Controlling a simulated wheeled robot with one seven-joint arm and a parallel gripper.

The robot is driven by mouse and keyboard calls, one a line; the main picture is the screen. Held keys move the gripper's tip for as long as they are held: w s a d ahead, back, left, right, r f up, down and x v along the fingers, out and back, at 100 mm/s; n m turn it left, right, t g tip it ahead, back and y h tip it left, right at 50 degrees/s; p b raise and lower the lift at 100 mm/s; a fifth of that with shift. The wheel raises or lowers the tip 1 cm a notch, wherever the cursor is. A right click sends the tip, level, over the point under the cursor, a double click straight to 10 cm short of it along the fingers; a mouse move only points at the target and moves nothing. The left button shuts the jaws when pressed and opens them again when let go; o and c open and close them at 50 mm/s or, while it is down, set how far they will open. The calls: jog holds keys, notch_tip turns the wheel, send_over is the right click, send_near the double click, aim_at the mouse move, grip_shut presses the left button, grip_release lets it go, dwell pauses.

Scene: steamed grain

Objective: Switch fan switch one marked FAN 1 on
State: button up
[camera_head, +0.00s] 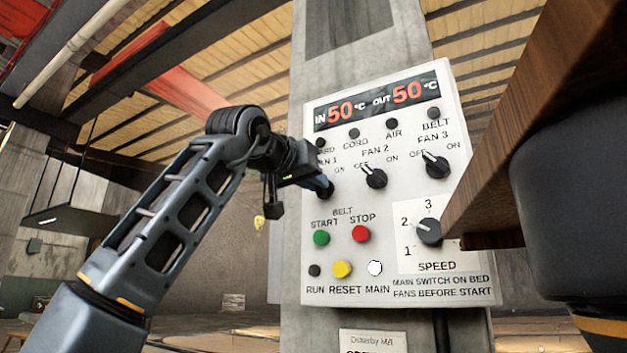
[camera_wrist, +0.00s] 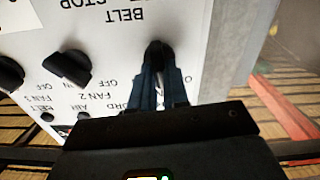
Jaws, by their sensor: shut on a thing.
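The FAN 1 switch is a black rotary knob (camera_wrist: 157,50) at the left of the fan row on the white control panel (camera_head: 455,105). My gripper (camera_head: 325,188) reaches in from the left and covers most of this knob in the head view. In the wrist view, which sees the panel upside down, my two blue-grey fingers (camera_wrist: 158,82) are shut on the knob from both sides. The fingers hide most of its pointer and part of its OFF/ON marks, so its exact setting cannot be told.
FAN 2 (camera_head: 375,178) and FAN 3 (camera_head: 437,166) knobs sit to the right. Below are green START (camera_head: 321,238), red STOP (camera_head: 361,234) and yellow RESET (camera_head: 342,269) buttons and the SPEED knob (camera_head: 429,232). A wooden edge (camera_head: 500,170) overlaps the panel's right side.

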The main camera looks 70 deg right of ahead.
grip_shut()
jog(key=shift+r+m, duration=0.1)
jog(key=shift+m, duration=0.2)
jog(key=m+p, duration=0.3)
jog(key=m, duration=0.5)
jog(key=shift+s+m+p, duration=0.15)
jog(key=shift+m+p, duration=0.25)
dwell(0.4)
jog(key=o, duration=0.6)
grip_release()
jog(key=shift+a, duration=0.1)
jog(key=v, duration=0.7)
jog(key=shift+a, duration=0.35)
